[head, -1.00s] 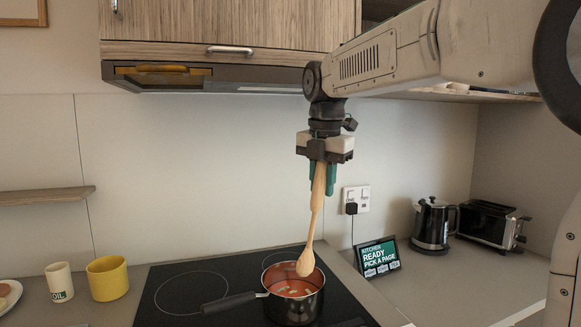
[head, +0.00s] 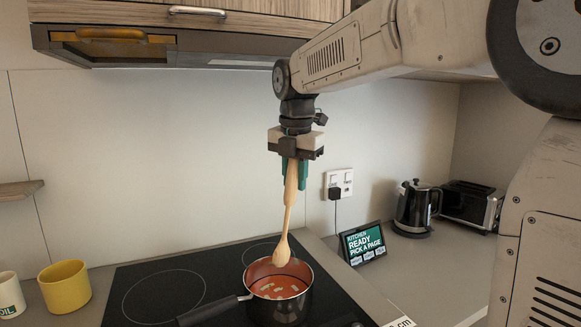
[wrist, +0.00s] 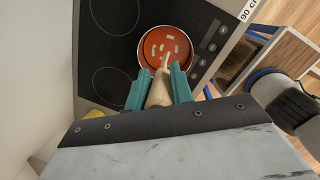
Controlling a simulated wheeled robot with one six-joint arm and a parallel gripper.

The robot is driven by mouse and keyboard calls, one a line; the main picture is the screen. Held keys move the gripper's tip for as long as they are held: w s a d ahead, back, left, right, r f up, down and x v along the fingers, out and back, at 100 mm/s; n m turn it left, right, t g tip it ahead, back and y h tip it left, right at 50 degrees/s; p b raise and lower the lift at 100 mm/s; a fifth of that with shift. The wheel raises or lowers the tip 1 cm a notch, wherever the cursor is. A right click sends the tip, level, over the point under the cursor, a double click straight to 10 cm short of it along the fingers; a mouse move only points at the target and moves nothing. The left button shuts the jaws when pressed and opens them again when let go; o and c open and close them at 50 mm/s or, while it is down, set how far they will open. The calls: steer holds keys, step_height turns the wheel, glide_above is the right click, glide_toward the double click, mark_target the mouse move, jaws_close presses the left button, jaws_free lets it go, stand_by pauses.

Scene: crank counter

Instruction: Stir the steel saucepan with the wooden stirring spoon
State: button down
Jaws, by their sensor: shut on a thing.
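The steel saucepan (head: 283,308) stands on the black hob with its dark handle pointing to the lower left. It holds an orange-red liquid with several pale pieces, and it also shows in the wrist view (wrist: 183,74). My gripper (head: 296,186) is above the pan, pointing down, shut on the wooden stirring spoon (head: 289,210). The spoon hangs nearly upright, bowl end down, over the pan's opening. In the head view the bowl overlaps the far rim; I cannot tell whether it touches the liquid. In the wrist view the spoon (wrist: 160,90) lies between the green fingers.
The black hob (head: 150,292) is otherwise bare. A yellow mug (head: 65,288) and a white OIL cup (head: 9,296) stand left. A tablet (head: 362,243), a kettle (head: 415,210) and a toaster (head: 468,206) stand right. The range hood (head: 160,50) hangs above.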

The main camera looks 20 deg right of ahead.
steer(key=shift+d+f, duration=0.15)
steer(key=shift+f, duration=0.3)
steer(key=shift+a+f, duration=0.25)
steer(key=shift+f, duration=1.15)
steer(key=shift+a+f, duration=0.2)
steer(key=shift+f, duration=1.25)
steer(key=shift+a+f, duration=0.25)
steer(key=shift+f, duration=1.15)
